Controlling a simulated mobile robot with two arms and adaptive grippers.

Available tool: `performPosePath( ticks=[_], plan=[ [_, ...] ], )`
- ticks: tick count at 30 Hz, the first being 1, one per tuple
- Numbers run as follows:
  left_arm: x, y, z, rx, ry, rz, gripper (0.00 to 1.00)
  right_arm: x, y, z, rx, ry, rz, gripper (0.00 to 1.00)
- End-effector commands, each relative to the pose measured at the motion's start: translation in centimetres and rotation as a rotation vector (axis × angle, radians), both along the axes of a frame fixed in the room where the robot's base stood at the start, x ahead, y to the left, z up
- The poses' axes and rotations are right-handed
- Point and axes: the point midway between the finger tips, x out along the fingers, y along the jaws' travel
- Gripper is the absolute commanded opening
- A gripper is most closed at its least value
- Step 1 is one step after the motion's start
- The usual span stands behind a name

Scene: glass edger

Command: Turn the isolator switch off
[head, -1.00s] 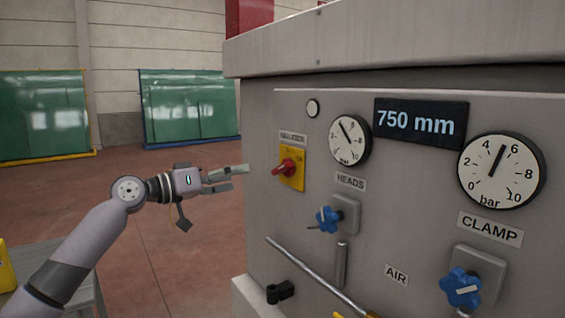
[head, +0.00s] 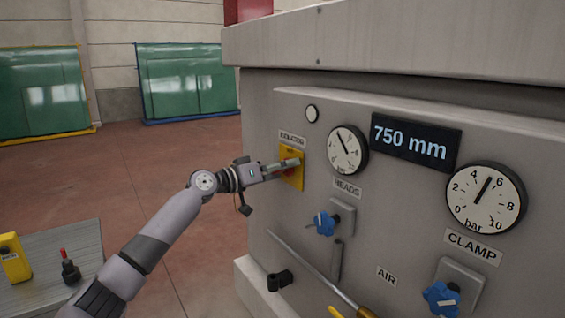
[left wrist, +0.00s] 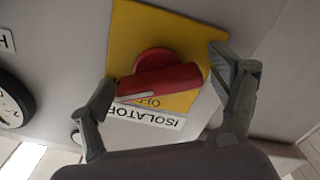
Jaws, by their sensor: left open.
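The isolator switch has a red handle (left wrist: 158,82) on a yellow plate (left wrist: 150,35), under a white ISOLATOR label (left wrist: 148,116). In the head view the yellow plate (head: 291,179) is partly hidden behind my left gripper (head: 287,165). In the left wrist view my left gripper (left wrist: 170,90) is open, with one finger on each side of the red handle. The handle lies slantwise across the gap, and I cannot tell if either finger touches it. The OFF marking shows beside the handle, on the label side. My right gripper is not in view.
Right of the switch are a small gauge (head: 347,149), a 750 mm display (head: 415,142), a bar gauge (head: 485,198) and blue knobs (head: 325,223). A grey bench (head: 40,262) at lower left holds a yellow item (head: 14,258). The floor between is clear.

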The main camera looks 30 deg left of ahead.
Motion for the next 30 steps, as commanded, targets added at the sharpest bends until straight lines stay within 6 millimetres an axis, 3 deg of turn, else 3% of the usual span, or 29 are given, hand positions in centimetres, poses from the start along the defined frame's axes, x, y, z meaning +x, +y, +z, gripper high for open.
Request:
performPosePath(
  ticks=[8, 30],
  plan=[
    [0.12, -0.06, -0.05, 0.0, 0.0, 0.0, 0.83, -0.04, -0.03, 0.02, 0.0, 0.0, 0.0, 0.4],
    [0.1, -0.01, -0.05, -0.001, 0.0, 0.0, 0.34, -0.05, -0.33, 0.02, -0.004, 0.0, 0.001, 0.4]
  ],
)
